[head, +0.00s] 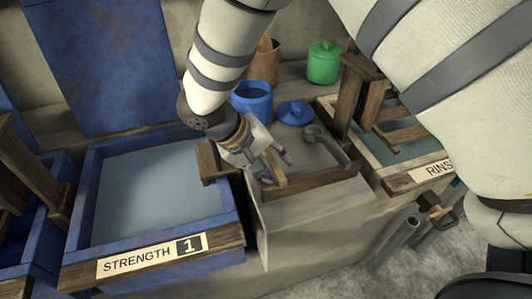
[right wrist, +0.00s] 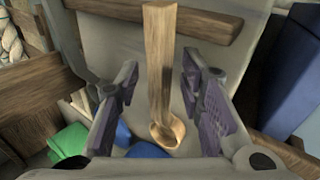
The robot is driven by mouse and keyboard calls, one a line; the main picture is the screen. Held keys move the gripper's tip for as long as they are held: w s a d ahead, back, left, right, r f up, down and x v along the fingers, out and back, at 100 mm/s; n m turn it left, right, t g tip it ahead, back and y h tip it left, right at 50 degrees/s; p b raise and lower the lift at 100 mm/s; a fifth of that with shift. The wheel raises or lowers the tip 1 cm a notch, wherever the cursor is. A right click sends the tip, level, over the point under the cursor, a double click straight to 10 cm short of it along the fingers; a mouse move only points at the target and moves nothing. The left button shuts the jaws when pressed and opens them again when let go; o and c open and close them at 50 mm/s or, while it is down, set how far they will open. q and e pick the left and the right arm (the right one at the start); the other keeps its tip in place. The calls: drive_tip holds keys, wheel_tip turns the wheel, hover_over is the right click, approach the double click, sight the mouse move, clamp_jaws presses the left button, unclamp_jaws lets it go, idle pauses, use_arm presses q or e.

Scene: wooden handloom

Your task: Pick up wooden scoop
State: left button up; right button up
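The wooden scoop (right wrist: 161,70) shows in the right wrist view as a light brown handle with a small rounded bowl at its lower end. It lies between the two fingers of my right gripper (right wrist: 160,88), with a visible gap on each side. In the head view the right gripper (head: 273,166) is low over the grey counter, and the scoop (head: 272,172) is partly hidden by the fingers. The right gripper is open around the scoop, not closed on it. My left gripper is not in view.
A blue basin labelled STRENGTH 1 (head: 84,272) is left of the counter (head: 308,222). The rinse basin (head: 402,183) is at right.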

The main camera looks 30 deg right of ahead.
sight(274, 162)
clamp_jaws()
